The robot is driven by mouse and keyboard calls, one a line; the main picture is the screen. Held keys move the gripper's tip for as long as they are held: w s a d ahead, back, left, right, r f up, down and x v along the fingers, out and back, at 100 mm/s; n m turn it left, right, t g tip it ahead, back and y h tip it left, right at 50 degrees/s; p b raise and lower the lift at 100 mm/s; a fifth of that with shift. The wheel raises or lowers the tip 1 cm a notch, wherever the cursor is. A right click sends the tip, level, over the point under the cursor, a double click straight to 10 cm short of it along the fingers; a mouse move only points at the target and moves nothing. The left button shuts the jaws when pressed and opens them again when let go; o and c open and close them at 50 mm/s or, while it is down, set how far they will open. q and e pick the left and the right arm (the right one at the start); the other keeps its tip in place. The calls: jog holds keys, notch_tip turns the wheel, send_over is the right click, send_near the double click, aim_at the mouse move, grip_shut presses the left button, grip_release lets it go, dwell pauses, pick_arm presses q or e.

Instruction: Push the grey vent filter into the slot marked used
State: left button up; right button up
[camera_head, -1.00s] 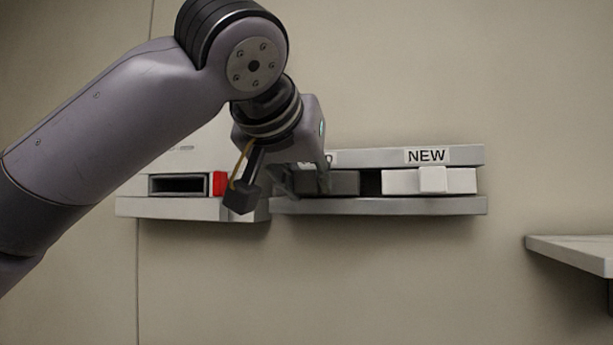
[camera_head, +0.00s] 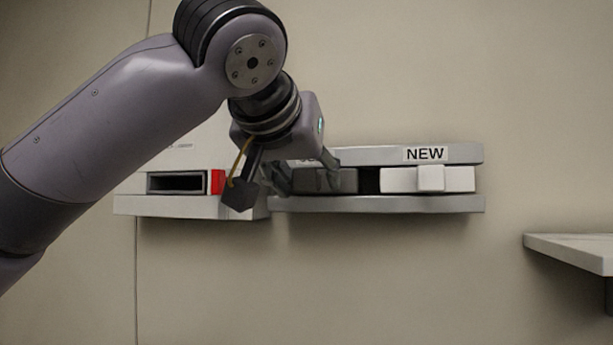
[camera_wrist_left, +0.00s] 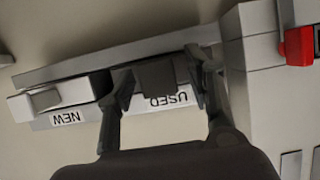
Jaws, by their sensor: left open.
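The grey vent filter (camera_head: 340,181) sits in the wall rack's left slot, whose label is mostly covered by my left gripper in the head view. In the left wrist view the dark grey filter (camera_wrist_left: 158,78) lies beside the upside-down USED label (camera_wrist_left: 171,100). My left gripper (camera_head: 305,172) is open at the filter's left part. In the wrist view its fingers (camera_wrist_left: 165,76) stand on either side of the filter's grip; I cannot tell whether they touch it. How deep the filter sits is unclear. My right gripper is not in view.
A white filter (camera_head: 400,180) sits under the NEW label (camera_head: 425,154), right of a dark gap. A white unit (camera_head: 150,206) with a dark opening and red part (camera_head: 217,182) is on the left. A shelf (camera_head: 575,248) juts out at right.

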pick_arm(q)
jog(key=v, duration=1.1)
jog(key=shift+s, duration=0.4)
jog(key=shift+a+r, duration=0.1)
jog(key=shift+r, duration=0.05)
